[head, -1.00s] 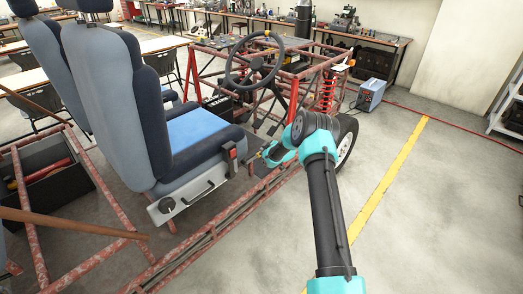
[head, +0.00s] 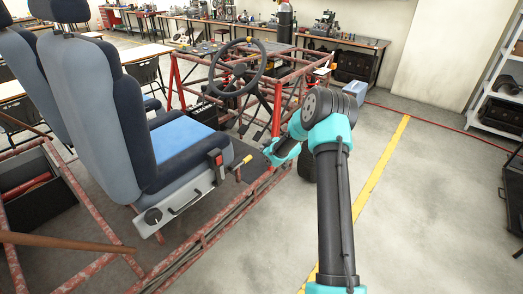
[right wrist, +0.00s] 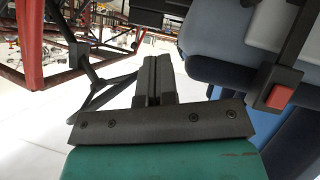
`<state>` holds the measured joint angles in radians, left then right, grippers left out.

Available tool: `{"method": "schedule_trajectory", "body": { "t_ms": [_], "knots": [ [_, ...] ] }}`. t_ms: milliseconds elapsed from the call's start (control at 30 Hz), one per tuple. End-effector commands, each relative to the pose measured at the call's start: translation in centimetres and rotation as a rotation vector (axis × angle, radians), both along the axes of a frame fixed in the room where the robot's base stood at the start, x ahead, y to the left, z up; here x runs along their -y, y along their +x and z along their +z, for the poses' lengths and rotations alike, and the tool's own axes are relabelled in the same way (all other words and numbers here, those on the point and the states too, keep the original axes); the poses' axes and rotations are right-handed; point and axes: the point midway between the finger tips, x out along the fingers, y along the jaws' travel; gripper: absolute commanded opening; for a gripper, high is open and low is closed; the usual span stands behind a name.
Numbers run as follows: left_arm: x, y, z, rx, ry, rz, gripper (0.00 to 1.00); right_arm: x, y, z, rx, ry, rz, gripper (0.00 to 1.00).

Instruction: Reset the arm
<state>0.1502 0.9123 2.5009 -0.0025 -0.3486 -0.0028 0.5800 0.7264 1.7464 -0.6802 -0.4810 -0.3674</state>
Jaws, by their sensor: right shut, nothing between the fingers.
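My right arm reaches over the near side rail of the red kart chassis (head: 205,238), beside the blue seat (head: 180,140). Its gripper (head: 267,147) is small and mostly hidden behind the teal wrist in the head view. In the right wrist view the two dark fingers of this gripper (right wrist: 153,65) are together with nothing between them. They stand apart from the seat (right wrist: 222,60) and from the belt buckle with its red button (right wrist: 280,97) on the right. My left gripper is not in view.
The steering wheel (head: 237,67) and red front frame tubes lie ahead of the gripper. A wooden bar (head: 65,242) and a dark box (head: 35,205) are at the left. Open floor with a yellow line (head: 378,170) lies right. A shelf (head: 500,100) stands far right.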

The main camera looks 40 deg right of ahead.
Motion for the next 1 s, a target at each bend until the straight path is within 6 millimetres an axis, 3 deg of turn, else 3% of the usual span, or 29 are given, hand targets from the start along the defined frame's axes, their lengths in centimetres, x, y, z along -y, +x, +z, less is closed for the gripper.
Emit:
{"method": "schedule_trajectory", "body": {
  "t_ms": [400, 567, 667, 767, 1000],
  "knots": [
    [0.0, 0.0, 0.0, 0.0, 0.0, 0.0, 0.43, -0.1, 0.0, 0.0, 0.0, 0.001, 0.0, 0.0],
    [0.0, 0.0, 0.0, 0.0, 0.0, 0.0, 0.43, -2.0, -0.2, -1.4, -0.026, 0.043, 0.0, 0.0],
    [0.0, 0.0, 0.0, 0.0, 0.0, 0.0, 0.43, -5.1, -0.9, -3.4, -0.072, 0.111, -0.006, 0.0],
    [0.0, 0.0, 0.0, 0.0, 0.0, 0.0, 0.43, -9.5, -2.2, -6.1, -0.143, 0.201, -0.016, 0.0],
    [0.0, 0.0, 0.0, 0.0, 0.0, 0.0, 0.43, -21.0, -8.2, -12.1, -0.367, 0.417, -0.065, 0.0]
  ]
}}
